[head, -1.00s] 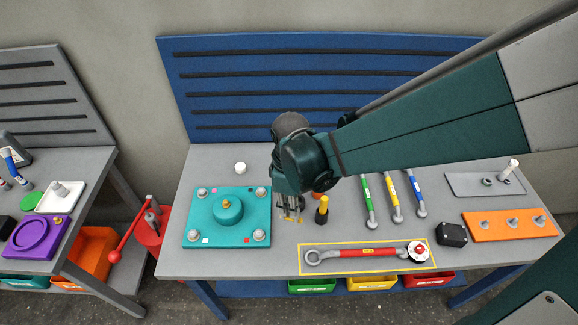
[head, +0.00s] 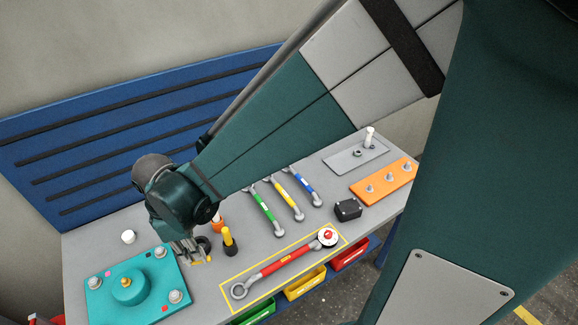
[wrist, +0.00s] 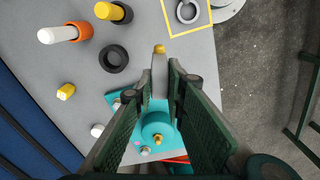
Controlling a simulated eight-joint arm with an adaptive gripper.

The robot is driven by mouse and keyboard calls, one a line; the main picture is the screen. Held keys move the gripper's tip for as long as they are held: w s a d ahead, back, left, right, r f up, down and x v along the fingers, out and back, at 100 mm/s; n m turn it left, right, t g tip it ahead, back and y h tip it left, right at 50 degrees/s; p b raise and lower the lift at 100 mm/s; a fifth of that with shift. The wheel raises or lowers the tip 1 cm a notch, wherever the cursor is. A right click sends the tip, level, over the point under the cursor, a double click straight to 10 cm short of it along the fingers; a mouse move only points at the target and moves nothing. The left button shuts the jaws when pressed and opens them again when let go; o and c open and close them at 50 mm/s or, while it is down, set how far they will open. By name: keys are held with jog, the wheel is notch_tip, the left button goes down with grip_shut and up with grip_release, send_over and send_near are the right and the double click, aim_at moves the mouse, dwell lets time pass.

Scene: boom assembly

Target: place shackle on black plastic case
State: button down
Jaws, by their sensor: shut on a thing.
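My gripper (head: 190,250) is above the bench, beside the teal plate. In the wrist view my gripper (wrist: 160,72) is shut on a narrow grey piece with a yellow end, which looks like the shackle (wrist: 159,62). The fingers hide part of it. In the head view only small grey and yellow parts of the shackle (head: 206,259) show below the fingers. The black plastic case (head: 347,209) is a small black box on the bench, well to the right of my gripper, between the blue-marked rod and the orange plate.
The teal plate (head: 100,285) with its round boss is below and left of my gripper. A black-and-yellow upright piece (head: 229,241) and a black ring (wrist: 114,58) are close by. Green, yellow and blue rods (head: 288,199) and a red rod (head: 285,261) lie toward the case.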

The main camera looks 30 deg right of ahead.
notch_tip(320, 180, up, 8)
jog(key=shift+r, duration=0.15)
jog(key=w+d+m, duration=0.3)
jog(key=d, duration=1)
jog(key=w+d+m, duration=0.3)
jog(key=d+m, duration=0.1)
jog(key=d, duration=1)
jog(key=s+d+m, duration=0.2)
jog(key=s+d, duration=0.1)
jog(key=d, duration=0.7)
jog(key=s+d+m, duration=0.3)
jog(key=s+d, duration=0.1)
jog(key=d, duration=0.6)
jog(key=s+d+m, duration=0.2)
jog(key=s+d, duration=0.1)
jog(key=d, duration=0.6)
jog(key=shift+w+d+f+p, duration=0.1)
jog(key=shift+f+p, duration=0.1)
jog(key=shift+f, duration=1.1)
jog(key=shift+d+f+p, duration=0.1)
jog(key=shift+f+p, duration=0.1)
jog(key=shift+f, duration=1.1)
jog(key=shift+f, duration=0.1)
jog(key=shift+f, duration=2.8)
